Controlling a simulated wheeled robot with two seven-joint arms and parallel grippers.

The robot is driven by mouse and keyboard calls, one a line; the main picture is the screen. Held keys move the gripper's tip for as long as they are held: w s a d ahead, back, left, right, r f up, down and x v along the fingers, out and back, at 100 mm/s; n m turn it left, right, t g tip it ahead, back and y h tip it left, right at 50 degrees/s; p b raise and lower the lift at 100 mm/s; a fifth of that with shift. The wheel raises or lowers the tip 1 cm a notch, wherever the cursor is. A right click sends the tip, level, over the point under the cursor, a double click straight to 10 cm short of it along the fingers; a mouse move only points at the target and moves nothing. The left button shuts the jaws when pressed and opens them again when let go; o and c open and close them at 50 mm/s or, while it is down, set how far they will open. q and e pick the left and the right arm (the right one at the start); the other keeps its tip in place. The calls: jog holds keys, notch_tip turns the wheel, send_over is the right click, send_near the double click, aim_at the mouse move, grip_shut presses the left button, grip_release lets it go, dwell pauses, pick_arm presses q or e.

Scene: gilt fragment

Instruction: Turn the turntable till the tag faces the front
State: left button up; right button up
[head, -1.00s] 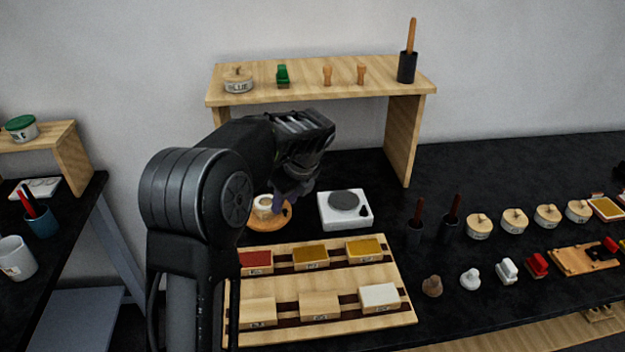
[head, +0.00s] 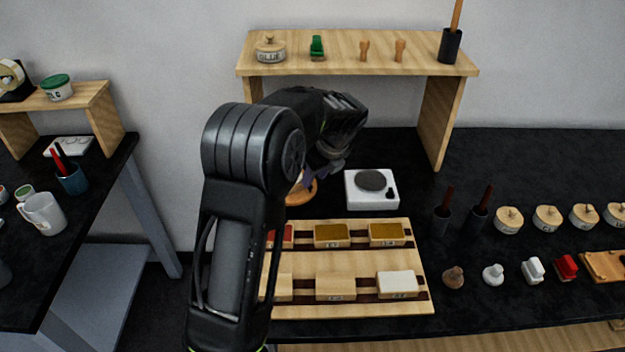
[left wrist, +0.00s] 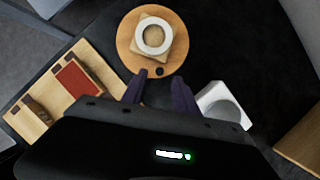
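The turntable (left wrist: 126,42) is a round wooden disc in the left wrist view. A pale square block (left wrist: 138,38) lies on it, with a white ring (left wrist: 153,36) on top. A small dark round spot (left wrist: 159,71) sits at the disc's edge, on the gripper side; I cannot tell any tag. In the head view the turntable (head: 301,196) is mostly hidden behind my left arm. My left gripper (left wrist: 159,88) is open and empty, its two purple fingers apart just short of the disc's edge. It also shows in the head view (head: 322,173). My right gripper is not in view.
A white scale (head: 358,199) with a grey round plate stands right of the turntable. A wooden rack (head: 350,265) with several blocks lies in front. A wooden shelf (head: 375,62) stands behind. Dark pots and several lidded jars (head: 509,220) are to the right.

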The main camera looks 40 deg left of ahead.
aim_at(312, 193)
pick_arm(q)
jog(key=shift+x, duration=1.7)
jog(key=shift+c, duration=0.4)
grip_shut()
